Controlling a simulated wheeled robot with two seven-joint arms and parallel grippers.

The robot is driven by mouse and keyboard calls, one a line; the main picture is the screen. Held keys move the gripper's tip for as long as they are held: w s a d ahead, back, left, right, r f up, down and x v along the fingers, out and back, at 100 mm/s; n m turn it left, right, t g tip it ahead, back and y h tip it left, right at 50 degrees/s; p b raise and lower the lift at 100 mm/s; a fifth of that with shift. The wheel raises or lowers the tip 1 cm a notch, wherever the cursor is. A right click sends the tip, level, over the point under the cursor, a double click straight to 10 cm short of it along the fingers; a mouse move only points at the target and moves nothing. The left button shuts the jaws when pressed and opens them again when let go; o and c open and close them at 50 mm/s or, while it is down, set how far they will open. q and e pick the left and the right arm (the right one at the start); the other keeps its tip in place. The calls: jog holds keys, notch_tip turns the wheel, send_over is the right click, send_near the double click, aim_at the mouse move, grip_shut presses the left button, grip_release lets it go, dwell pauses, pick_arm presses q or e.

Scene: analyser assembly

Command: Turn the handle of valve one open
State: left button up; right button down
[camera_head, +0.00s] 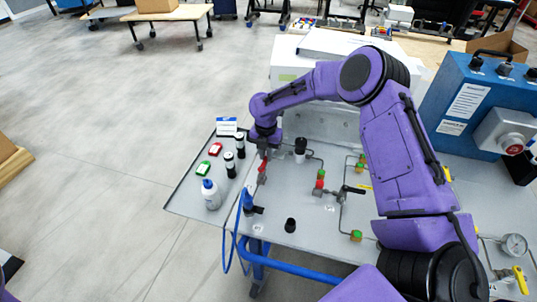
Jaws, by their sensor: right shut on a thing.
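My right arm reaches in from the right across the grey panel table. My right gripper (263,158) points down at the table's left part, shut on a red valve handle (262,174). The handle stands up from the table just behind a fitting with a blue hose (248,203). The fingertips are small and partly hidden, so the exact grasp is hard to see. I cannot read a label marking valve one. Another valve, with a black handle (352,189), sits to the right on the pipework. My left gripper is out of view.
A blue control box (470,100) and a gauge (515,245) stand right. Open floor lies left.

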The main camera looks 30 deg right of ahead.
aim_at(265, 158)
jog(key=shift+w+a+n, duration=0.15)
jog(key=shift+n, duration=0.25)
jog(key=c, duration=1.1)
grip_release()
jog(key=shift+r, duration=0.1)
jog(key=shift+r, duration=0.3)
jog(key=shift+r+b, duration=1.05)
jog(key=shift+r, duration=3.85)
